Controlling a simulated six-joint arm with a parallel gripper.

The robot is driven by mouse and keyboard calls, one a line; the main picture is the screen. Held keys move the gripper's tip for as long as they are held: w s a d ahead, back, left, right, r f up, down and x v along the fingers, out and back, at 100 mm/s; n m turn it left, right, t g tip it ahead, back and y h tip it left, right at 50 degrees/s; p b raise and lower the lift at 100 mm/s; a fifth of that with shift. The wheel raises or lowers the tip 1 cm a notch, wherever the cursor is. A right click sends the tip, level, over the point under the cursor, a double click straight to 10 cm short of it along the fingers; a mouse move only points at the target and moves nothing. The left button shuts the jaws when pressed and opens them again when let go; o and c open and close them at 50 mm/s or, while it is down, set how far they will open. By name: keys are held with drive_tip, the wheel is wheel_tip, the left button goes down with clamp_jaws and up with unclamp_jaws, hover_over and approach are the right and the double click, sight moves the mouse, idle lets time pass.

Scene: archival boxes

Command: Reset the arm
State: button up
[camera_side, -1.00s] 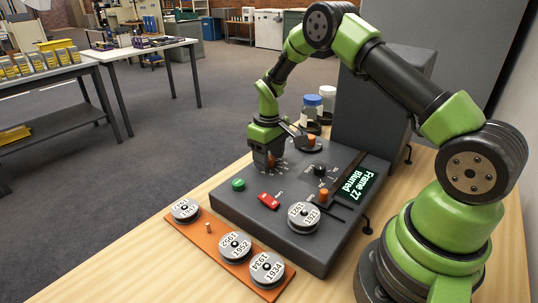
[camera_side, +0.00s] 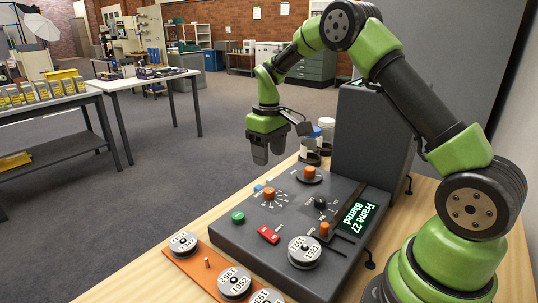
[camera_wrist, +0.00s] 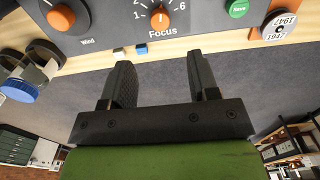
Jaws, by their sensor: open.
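My gripper (camera_side: 268,152) is raised above the far left edge of the grey control console (camera_side: 235,228) in the side view. It is empty, and its fingers point down over open floor beyond the bench. In the wrist view my gripper (camera_wrist: 162,85) shows two dark fingers apart with nothing between them. The orange Focus knob (camera_wrist: 160,18) is beyond the fingertips, apart from them. The same Focus knob (camera_side: 269,193) shows in the side view below the gripper.
The console carries a green button (camera_side: 238,217), a red switch (camera_side: 268,235) and a reel marked 1921 (camera_side: 304,252). Several reels lie on an orange tray (camera_side: 178,254). Two jars (camera_side: 326,128) stand behind the console. The space around the raised gripper is clear.

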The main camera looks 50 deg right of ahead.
drive_tip(key=s+a+r+m+t, duration=0.1)
drive_tip(key=s+a+r+t, duration=0.1)
drive_tip(key=s+a+r, duration=0.35)
drive_tip(key=s+a+r+m+t, duration=0.1)
drive_tip(key=s+a+r, duration=0.1)
drive_tip(key=r, duration=0.6)
drive_tip(key=s+a+r+m+t+y, duration=0.1)
drive_tip(key=s+a+t, duration=0.1)
drive_tip(key=s, duration=0.5)
drive_tip(key=s+a+r+m+t+y, duration=0.1)
drive_tip(key=s+a+t, duration=0.1)
drive_tip(key=s, duration=0.6)
drive_tip(key=shift+s+a+r, duration=0.2)
drive_tip(key=shift+a, duration=0.45)
